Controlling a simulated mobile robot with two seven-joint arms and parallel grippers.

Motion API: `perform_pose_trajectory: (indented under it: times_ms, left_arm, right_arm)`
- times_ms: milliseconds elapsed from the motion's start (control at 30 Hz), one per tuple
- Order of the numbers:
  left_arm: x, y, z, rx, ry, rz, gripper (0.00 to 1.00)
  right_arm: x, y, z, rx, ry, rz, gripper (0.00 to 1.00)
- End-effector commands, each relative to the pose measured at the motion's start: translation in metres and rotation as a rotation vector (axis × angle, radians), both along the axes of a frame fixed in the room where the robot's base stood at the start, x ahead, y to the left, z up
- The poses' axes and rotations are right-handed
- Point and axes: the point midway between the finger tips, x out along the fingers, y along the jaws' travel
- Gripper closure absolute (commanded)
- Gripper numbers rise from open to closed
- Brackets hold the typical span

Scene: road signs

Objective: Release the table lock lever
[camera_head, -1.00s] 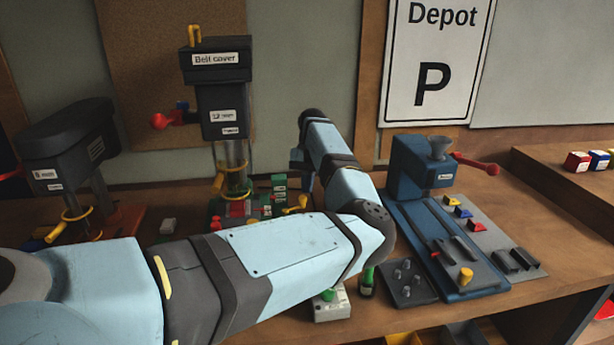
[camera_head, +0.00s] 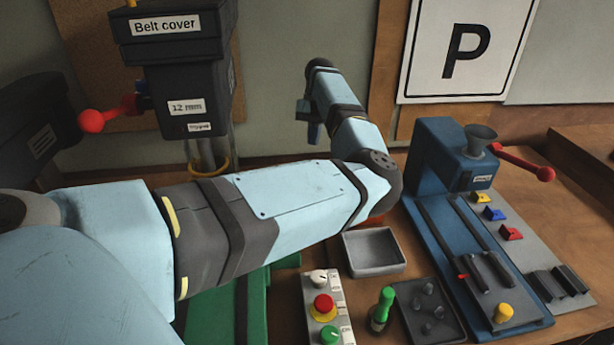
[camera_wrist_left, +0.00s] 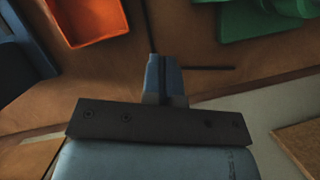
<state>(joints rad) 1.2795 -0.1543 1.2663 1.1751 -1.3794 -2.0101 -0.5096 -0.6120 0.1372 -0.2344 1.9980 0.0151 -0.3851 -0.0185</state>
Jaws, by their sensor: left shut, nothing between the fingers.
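My left arm crosses the head view, and its gripper (camera_head: 313,130) hangs near the back wall, right of the drill press (camera_head: 183,85) labelled "Belt cover" and "12 mm". The left wrist view shows the gripper (camera_wrist_left: 163,62) shut and empty, with its fingers together. The press's green base (camera_head: 220,315) shows below my arm; a green part (camera_wrist_left: 265,18) is also in the left wrist view. The press's table and any lock lever on it are hidden behind my arm. A red-knobbed handle (camera_head: 92,121) sticks out left of the press head. My right gripper is out of view.
A blue machine (camera_head: 440,165) stands at right. An orange tray (camera_wrist_left: 85,18) lies near the gripper in the wrist view.

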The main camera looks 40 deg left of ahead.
Motion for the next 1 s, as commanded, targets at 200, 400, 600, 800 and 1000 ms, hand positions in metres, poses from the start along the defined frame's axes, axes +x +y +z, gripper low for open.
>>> perform_pose_trajectory:
  times_ms: [200,400,600,800,1000]
  left_arm:
    - [0.000,0.000,0.000,0.000,0.000,0.000,1.00]
    - [-0.003,-0.002,-0.011,0.000,0.001,0.000,1.00]
    - [-0.015,-0.008,-0.047,0.001,0.004,0.000,1.00]
    - [-0.028,-0.016,-0.084,-0.002,0.000,-0.001,1.00]
    - [-0.052,-0.029,-0.094,-0.001,-0.001,0.003,1.00]
  right_arm:
    - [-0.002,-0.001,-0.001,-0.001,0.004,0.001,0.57]
    - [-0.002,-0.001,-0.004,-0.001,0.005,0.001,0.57]
    - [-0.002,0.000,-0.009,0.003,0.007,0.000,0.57]
    - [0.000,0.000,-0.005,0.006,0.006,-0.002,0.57]
    - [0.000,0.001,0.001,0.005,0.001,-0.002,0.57]
